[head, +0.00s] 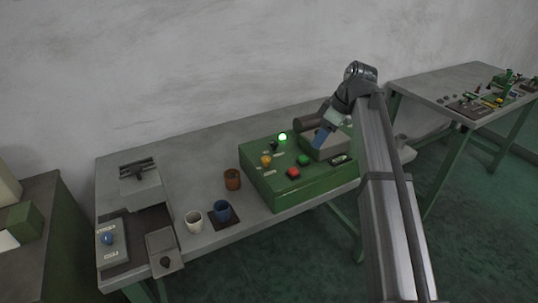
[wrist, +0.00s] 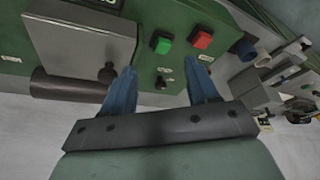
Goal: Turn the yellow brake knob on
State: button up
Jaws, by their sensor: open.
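The yellow knob (head: 266,161) sits on the sloped top of the green control box (head: 262,186), at its left part, in the head view. I cannot make it out in the wrist view. My gripper (head: 320,141) is above the right rear part of the box, to the right of the knob and apart from it. In the wrist view, my gripper (wrist: 160,68) has its two blue fingers spread, with nothing between them but the panel beyond. The knob's exact turn angle is too small to tell.
A lit green lamp (head: 282,137), a red button (head: 293,172) and a green button (head: 304,160) are on the box. A grey housing (head: 325,148) stands at its right. A brown cup (head: 232,179), a blue cup (head: 222,210) and a white cup (head: 194,221) stand left.

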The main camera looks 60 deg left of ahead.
jog(key=n, duration=0.2)
send_near(267, 158)
jog(key=shift+g, duration=0.3)
jog(key=x, duration=0.8)
jog(key=shift+w+f, duration=0.15)
jog(key=shift+c, duration=0.2)
jog(key=c, duration=1)
